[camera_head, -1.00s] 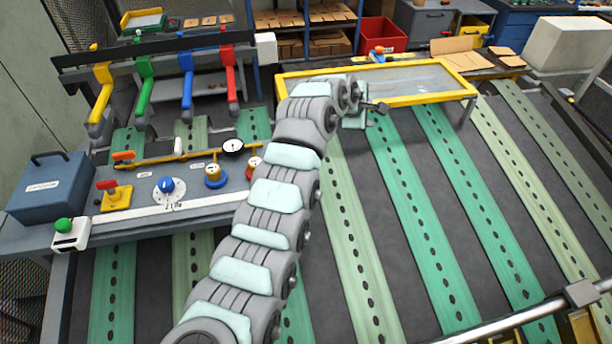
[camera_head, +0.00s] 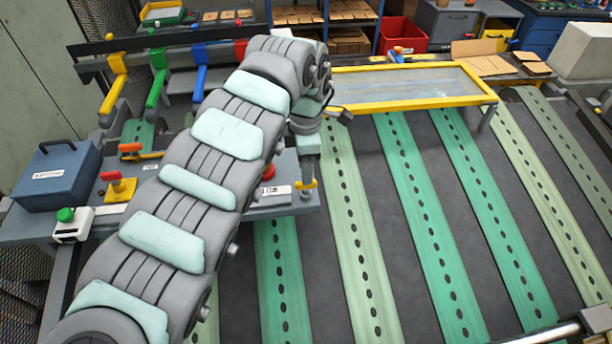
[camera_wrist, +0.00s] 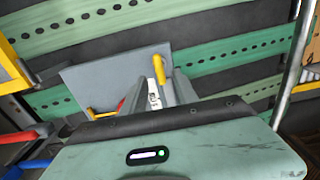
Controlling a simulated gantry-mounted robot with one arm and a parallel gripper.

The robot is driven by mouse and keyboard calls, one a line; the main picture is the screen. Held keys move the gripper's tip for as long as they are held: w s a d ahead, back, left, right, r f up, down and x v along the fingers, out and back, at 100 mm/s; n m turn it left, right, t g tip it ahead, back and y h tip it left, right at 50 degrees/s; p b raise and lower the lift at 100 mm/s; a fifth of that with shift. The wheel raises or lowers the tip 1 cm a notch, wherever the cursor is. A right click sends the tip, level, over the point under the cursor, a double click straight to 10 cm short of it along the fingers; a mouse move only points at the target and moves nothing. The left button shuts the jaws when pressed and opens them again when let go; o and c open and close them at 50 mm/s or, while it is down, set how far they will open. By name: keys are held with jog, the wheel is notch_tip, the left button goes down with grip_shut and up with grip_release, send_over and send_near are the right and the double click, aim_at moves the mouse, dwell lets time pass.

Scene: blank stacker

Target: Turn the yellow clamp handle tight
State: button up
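A yellow handle-like part (camera_head: 305,184) shows at the right end of the grey control panel, right at the tip of my gripper (camera_head: 307,176). In the wrist view a yellow bar (camera_wrist: 158,68) stands just past and between the two grey fingers of my gripper (camera_wrist: 160,88). The fingers look apart, with a small white label plate seen in the gap. I cannot tell whether they touch the bar. Another yellow lever (camera_head: 117,75) is the leftmost of several coloured levers on the rear rail, away from my gripper.
The grey panel (camera_head: 225,222) is partly hidden by my arm. A red knob (camera_head: 268,172) lies left of my gripper. A yellow-framed tray (camera_head: 420,100) stands behind right. Green slotted strips (camera_head: 420,200) fill the right. A blue box (camera_head: 55,178) stands left.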

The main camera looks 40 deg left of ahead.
jog(key=shift+f+p, duration=0.3)
jog(key=shift+f, duration=1.9)
grip_shut()
